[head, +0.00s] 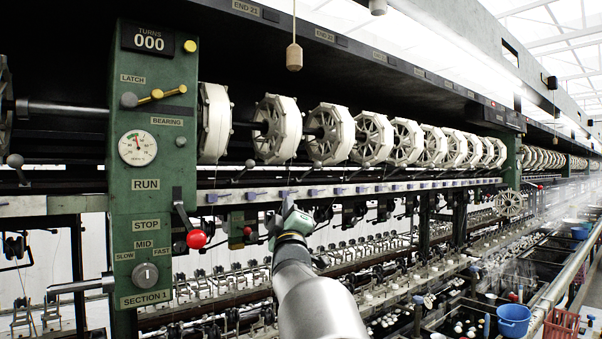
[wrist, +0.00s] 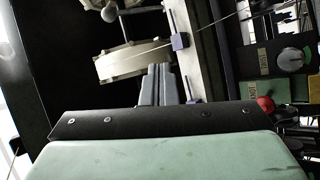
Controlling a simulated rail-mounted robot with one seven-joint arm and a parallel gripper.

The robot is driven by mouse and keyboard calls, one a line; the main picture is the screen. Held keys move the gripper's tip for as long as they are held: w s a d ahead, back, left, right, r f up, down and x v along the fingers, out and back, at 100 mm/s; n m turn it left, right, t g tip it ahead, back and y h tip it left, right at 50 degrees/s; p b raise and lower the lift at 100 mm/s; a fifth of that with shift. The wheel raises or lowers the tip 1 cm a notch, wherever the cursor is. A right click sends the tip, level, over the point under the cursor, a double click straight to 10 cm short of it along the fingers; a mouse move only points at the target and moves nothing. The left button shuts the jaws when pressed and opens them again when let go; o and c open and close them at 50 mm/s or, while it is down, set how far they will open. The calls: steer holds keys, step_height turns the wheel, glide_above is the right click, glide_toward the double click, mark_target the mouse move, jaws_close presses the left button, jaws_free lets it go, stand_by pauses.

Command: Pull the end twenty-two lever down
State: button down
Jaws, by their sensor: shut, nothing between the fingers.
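My gripper (head: 288,207) is in front of the rail below the reels, right of the green control panel. In the wrist view its two grey fingers (wrist: 156,84) are together and empty. I cannot tell for certain which lever belongs to end twenty-two.
White reels (head: 278,129) line up above a rail with blue guides (head: 314,192). A wooden pull (head: 294,57) hangs above. Basins and a blue bucket (head: 513,320) stand lower right.

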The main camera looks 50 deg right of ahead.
mark_target(309, 171)
steer(key=s+d+r+h, duration=0.1)
steer(key=s, duration=0.1)
steer(key=s+d+r+h, duration=0.1)
steer(key=s+d+r, duration=0.1)
steer(key=shift+m+h, duration=0.3)
steer(key=shift+h, duration=0.1)
steer(key=p+x, duration=0.5)
steer(key=x, duration=0.5)
steer(key=shift+p, duration=0.4)
steer(key=shift+f, duration=0.15)
steer(key=b, duration=0.1)
steer(key=m+h+b, duration=0.1)
steer(key=b, duration=0.1)
steer(key=shift+s+f+g, duration=0.1)
steer(key=shift+f+g, duration=0.2)
